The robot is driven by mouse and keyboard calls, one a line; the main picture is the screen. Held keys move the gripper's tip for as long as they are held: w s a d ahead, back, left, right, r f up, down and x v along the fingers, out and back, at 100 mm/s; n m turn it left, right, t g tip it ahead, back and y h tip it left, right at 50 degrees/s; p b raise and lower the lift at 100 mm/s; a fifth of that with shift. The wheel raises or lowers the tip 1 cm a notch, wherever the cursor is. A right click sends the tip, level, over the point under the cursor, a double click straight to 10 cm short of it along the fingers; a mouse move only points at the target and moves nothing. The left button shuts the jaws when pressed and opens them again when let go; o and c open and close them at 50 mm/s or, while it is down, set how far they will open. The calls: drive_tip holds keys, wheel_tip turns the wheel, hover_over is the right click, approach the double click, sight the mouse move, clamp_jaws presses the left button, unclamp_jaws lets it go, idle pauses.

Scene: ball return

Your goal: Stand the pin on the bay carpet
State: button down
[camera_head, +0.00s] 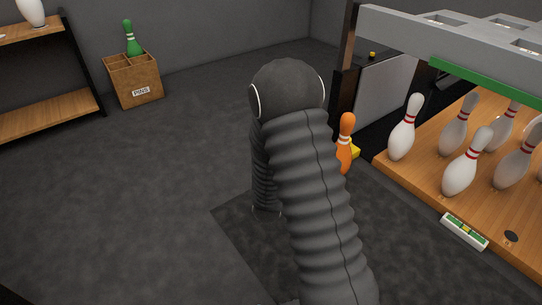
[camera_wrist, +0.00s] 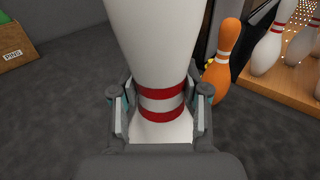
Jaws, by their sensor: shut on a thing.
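My gripper (camera_wrist: 160,103) is shut on a white pin (camera_wrist: 156,45) with two red bands, as the wrist view shows. The jaws grip it at the banded neck. Its wide body runs to the top of the picture and its narrower end is at the bottom, the reverse of the other pins there. Its far end is cut off by the frame. In the head view my arm hides the gripper and this pin. Dark grey carpet (camera_head: 150,190) covers the floor, with a darker straight-edged patch (camera_head: 240,225) beside my arm. I cannot tell which part is the bay carpet.
An orange pin (camera_head: 346,140) stands right of my arm, near a yellow object (camera_head: 355,149). Several white pins (camera_head: 403,128) stand on a wooden deck (camera_head: 420,180) at right, with a level (camera_head: 465,231) on its edge. A PINS box (camera_head: 135,82) and shelf (camera_head: 45,110) are at left.

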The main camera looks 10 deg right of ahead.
drive_tip(key=s+d+f+m+g+h+p, duration=0.1)
drive_tip(key=d+f+m+g+h+p, duration=0.1)
drive_tip(key=d, duration=0.8)
drive_tip(key=s+d+f+m+g+h+p, duration=0.1)
drive_tip(key=d+f+m+g+h+p, duration=0.1)
drive_tip(key=d+g, duration=0.4)
drive_tip(key=s+d+f+m+g+h+p, duration=0.1)
drive_tip(key=d+f+m+g+h+p, duration=0.2)
drive_tip(key=d, duration=1.2)
drive_tip(key=m+g+h+p, duration=0.1)
drive_tip(key=m+h, duration=0.1)
drive_tip(key=m, duration=0.1)
drive_tip(key=shift+s+h, duration=0.25)
drive_tip(key=shift+h, duration=0.15)
drive_tip(key=shift+f+b, duration=2.65)
drive_tip(key=shift+f, duration=0.75)
